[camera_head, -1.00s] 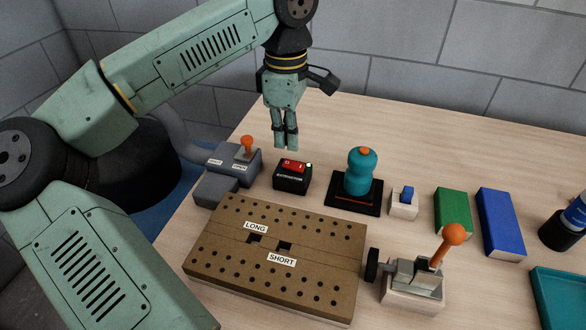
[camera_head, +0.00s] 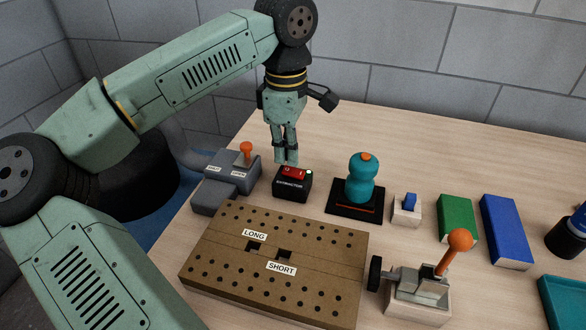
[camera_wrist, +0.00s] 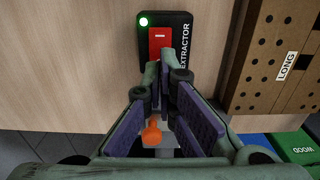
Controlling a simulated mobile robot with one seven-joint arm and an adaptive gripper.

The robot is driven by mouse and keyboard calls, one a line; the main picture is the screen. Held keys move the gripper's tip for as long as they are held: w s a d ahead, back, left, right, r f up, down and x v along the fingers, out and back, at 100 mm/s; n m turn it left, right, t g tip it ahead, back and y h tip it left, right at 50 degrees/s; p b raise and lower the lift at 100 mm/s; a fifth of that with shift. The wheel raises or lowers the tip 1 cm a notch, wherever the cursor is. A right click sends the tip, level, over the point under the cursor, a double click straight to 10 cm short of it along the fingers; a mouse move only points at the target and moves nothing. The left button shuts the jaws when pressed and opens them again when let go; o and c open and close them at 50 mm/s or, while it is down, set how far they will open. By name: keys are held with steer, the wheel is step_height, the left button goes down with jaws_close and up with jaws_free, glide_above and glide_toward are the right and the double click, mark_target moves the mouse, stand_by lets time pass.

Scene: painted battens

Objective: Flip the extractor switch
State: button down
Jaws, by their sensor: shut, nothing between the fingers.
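The extractor switch is a black box (camera_head: 291,187) labelled EXTRACTOR with a red rocker (camera_head: 294,173) on top. It also shows in the wrist view (camera_wrist: 181,22), where its red rocker (camera_wrist: 160,42) lies just beyond my fingertips and a green lamp (camera_wrist: 144,21) glows at one corner. My gripper (camera_head: 287,163) is shut and empty, pointing down at the rocker's left part in the head view. The fingertips (camera_wrist: 166,68) cover one end of the rocker in the wrist view. I cannot tell whether they touch it.
A grey unit with an orange lever (camera_head: 246,147) stands close on the left. A perforated brown board (camera_head: 210,262) lies in front. A teal knobbed tool (camera_head: 361,170) on a black base stands to the right. The table behind the switch is clear.

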mark_target(288, 169)
steer(key=shift+f+b, duration=0.9)
steer(key=shift+f, duration=0.35)
stand_by(1.0)
steer(key=shift+r, duration=0.2)
steer(key=shift+r+p, duration=2.55)
steer(key=shift+r, duration=0.85)
